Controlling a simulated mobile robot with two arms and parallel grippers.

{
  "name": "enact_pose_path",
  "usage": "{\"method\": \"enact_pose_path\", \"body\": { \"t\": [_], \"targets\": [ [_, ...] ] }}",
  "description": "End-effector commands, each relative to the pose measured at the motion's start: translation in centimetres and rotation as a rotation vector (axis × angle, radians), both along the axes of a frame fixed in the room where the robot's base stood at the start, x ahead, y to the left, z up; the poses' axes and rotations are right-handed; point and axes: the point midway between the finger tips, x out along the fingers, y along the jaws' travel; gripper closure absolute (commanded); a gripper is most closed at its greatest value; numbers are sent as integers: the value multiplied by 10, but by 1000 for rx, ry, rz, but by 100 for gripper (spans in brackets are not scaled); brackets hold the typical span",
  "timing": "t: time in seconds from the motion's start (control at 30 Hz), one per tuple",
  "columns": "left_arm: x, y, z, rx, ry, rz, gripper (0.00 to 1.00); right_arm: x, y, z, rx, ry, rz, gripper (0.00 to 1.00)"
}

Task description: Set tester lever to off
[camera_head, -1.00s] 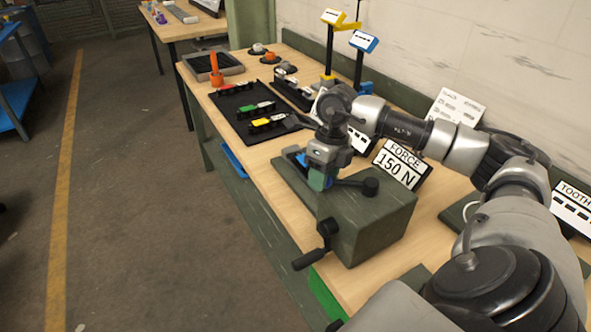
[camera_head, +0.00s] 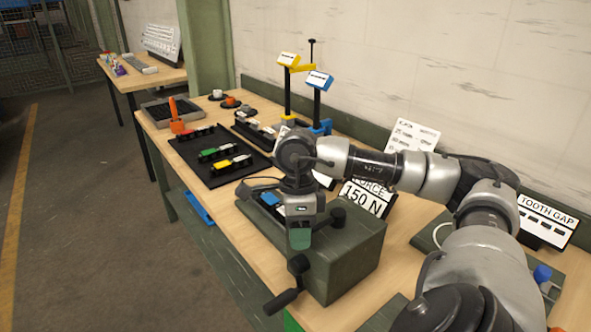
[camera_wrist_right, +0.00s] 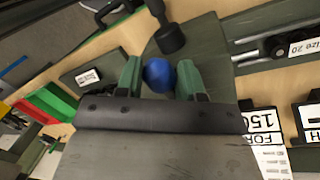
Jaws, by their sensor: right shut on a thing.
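In the right wrist view, the green-padded fingers of the right gripper (camera_wrist_right: 159,80) are shut on a blue ball knob (camera_wrist_right: 158,75). The lever's shaft below the knob is hidden, so its angle cannot be told. My left gripper is not in view.
A FORCE 150 N sign (camera_head: 366,198) stands right behind the tester. A black tray (camera_head: 215,155) with coloured parts lies beyond it, near yellow (camera_head: 290,60) and blue (camera_head: 319,80) stands. A TOOTH GAP sign (camera_head: 546,222) stands at the right. Floor at the left is clear.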

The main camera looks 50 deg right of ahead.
Motion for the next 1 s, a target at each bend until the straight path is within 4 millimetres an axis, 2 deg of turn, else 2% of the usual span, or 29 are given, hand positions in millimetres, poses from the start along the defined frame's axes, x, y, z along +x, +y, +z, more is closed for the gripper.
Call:
{"method": "enact_pose_path", "body": {
  "t": [0.47,0.5,0.6,0.63,0.9,1.0],
  "targets": [
    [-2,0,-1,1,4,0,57,-3,0,-2,-4,12,9,100],
    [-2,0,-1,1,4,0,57,-3,0,-2,-4,13,10,56],
    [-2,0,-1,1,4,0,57,-3,0,-2,-3,10,9,41],
    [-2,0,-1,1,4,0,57,-3,0,-2,-3,9,9,38],
    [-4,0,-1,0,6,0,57,-1,0,0,-2,3,9,38],
    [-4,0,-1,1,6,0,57,0,-1,7,0,-1,8,38]
  ]
}}
